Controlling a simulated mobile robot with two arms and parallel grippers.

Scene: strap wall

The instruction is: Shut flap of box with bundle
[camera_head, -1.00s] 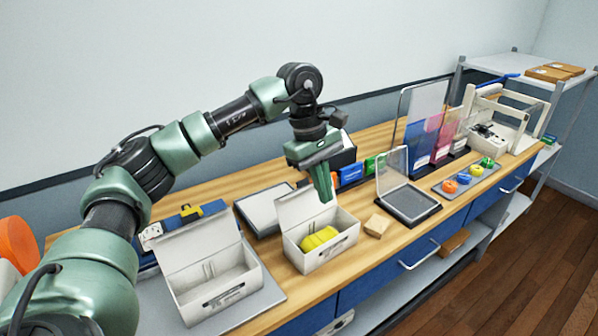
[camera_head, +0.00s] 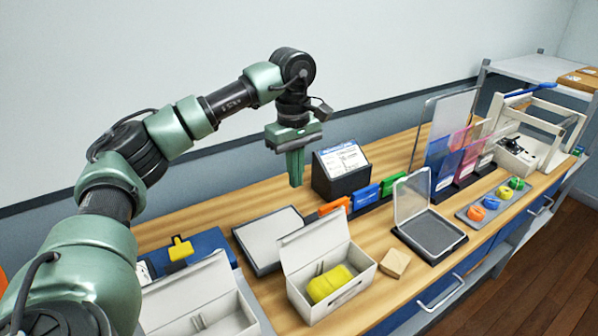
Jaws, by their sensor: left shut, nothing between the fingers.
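A white box (camera_head: 345,296) with a yellow bundle (camera_head: 329,283) inside stands on the bench. Its flap (camera_head: 312,243) is raised at the back, so the box is open. My left gripper (camera_head: 296,183) is shut and empty, fingers pointing down, in the air above and behind the raised flap, apart from it. A second white box (camera_head: 226,322) with its flap up is at the lower left, cut off by the frame edge; the part of it I see looks empty. My right gripper is not in view.
A grey flat panel (camera_head: 268,238) lies behind the box. A small wooden block (camera_head: 395,263) sits to its right, with an open clear-lidded case (camera_head: 431,233) beyond. A dark stand with a label card (camera_head: 341,172) and coloured blocks are behind. The wooden bench (camera_head: 215,206) is bare at the back left.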

